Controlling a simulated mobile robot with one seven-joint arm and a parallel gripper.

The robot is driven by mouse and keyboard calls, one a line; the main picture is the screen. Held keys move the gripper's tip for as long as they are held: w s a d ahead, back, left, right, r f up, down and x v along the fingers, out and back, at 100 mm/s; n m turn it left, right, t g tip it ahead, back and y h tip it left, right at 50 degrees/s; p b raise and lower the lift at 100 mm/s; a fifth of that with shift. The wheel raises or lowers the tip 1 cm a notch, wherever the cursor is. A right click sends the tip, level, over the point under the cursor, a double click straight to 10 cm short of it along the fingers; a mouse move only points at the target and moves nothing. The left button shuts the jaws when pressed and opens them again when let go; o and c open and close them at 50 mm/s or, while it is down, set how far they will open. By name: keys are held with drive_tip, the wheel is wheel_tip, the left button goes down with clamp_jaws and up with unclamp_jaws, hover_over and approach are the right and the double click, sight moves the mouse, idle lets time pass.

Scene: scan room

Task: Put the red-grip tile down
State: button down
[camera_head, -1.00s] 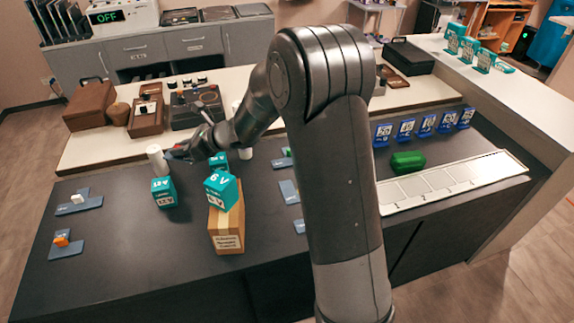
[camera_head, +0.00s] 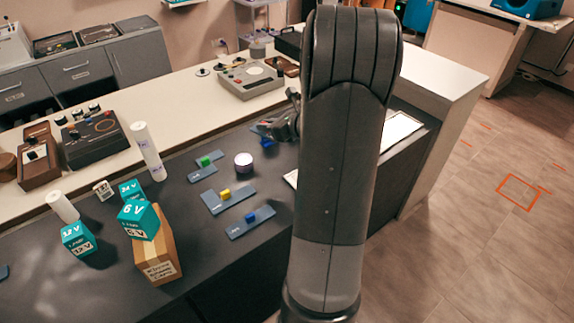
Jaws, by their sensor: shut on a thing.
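My gripper (camera_head: 272,127) shows small, just left of my large dark arm link, over the far part of the dark counter. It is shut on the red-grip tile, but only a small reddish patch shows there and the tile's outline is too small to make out. My arm hides what lies to the right. I cannot tell whether the held tile touches the counter. Other tiles lie on the counter: one with a green grip (camera_head: 205,161), one with a yellow grip (camera_head: 226,194) and one with a blue grip (camera_head: 250,217).
A pale strip (camera_head: 399,129) shows right of my arm. A small blue thing (camera_head: 267,143) is close to my gripper. Open floor lies right.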

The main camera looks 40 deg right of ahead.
drive_tip(key=s+d+m+h, duration=0.3)
drive_tip(key=s+d+h, duration=0.1)
drive_tip(key=s+d, duration=0.75)
drive_tip(key=shift+t, duration=0.4)
drive_tip(key=w+a+f, duration=0.1)
drive_tip(key=w+f, duration=0.2)
drive_tip(key=f, duration=0.1)
drive_tip(key=w+a+f, duration=0.2)
drive_tip(key=w+f, duration=0.1)
drive_tip(key=f, duration=0.1)
drive_tip(key=w+a+f, duration=0.1)
drive_tip(key=w+f, duration=0.2)
drive_tip(key=w, duration=0.1)
drive_tip(key=shift+w+a+f, duration=0.1)
drive_tip(key=shift+a+f, duration=0.1)
drive_tip(key=shift+f, duration=2.2)
drive_tip(key=shift+f, duration=0.1)
drive_tip(key=c, duration=1.4)
unclamp_jaws()
drive_tip(key=shift+c, duration=0.2)
